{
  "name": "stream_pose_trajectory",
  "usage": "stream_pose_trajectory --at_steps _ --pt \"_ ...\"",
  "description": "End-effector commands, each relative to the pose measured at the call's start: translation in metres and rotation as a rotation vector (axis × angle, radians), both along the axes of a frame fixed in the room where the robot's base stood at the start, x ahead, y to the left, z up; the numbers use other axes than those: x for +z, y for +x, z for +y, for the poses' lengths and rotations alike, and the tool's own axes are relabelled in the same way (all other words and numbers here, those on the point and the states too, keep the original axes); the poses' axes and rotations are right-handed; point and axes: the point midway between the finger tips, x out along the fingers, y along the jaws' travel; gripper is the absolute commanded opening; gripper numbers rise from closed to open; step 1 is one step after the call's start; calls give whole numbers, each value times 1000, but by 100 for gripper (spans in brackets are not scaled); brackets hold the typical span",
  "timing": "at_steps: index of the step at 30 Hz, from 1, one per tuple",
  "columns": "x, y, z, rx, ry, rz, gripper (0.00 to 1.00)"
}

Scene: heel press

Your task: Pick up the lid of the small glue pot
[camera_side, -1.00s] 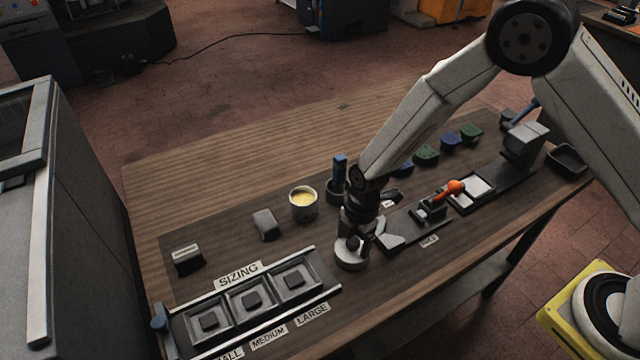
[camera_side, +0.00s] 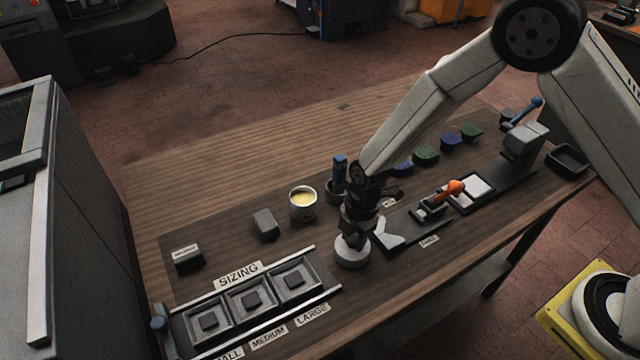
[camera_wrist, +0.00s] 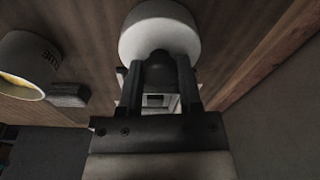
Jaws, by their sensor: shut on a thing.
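The white round lid (camera_side: 352,251) is on or just above the dark mat, near the front of the bench; I cannot tell if it touches. In the wrist view the white lid (camera_wrist: 160,25) shows with a dark knob (camera_wrist: 158,66) at its middle. My gripper (camera_side: 354,236) points down over it. In the wrist view my gripper (camera_wrist: 159,78) has its fingers on either side of the knob, shut on it. An open white pot (camera_side: 303,208) with yellow contents stands to the left; the wrist view also shows it (camera_wrist: 32,58).
A grey block (camera_side: 265,224) lies left of the pot. The sizing tray (camera_side: 273,296) lies in front to the left. A dark holder (camera_side: 335,190) with a blue-handled tool stands close behind my gripper. A fixture with an orange knob (camera_side: 455,187) stands to the right.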

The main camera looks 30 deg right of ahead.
Motion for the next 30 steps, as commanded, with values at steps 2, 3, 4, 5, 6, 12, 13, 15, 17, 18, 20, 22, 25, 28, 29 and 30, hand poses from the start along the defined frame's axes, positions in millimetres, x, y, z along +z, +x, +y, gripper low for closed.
stream_pose_trajectory --at_steps 2,3,4,5,6,12,13,15,17,18,20,22,25,28,29,30 --pt "7 0 0 1 0 -2 12" --pt "11 0 0 1 0 -1 12" --pt "14 1 0 1 1 -1 12" --pt "18 1 0 0 1 -2 12" --pt "22 0 0 -1 1 -2 12" --pt "43 -17 -5 -1 1 0 12" --pt "47 -19 -6 -1 1 0 12" --pt "55 -26 -8 0 1 -1 12" --pt "63 -32 -10 0 1 0 12" --pt "67 -36 -12 0 0 0 12" --pt "75 -42 -13 1 0 0 12" --pt "83 -49 -16 1 0 -1 12" --pt "91 -65 -21 1 0 1 12" --pt "98 -80 -26 0 1 0 12" --pt "99 -85 -28 0 0 1 12" --pt "102 -91 -29 0 1 0 12"
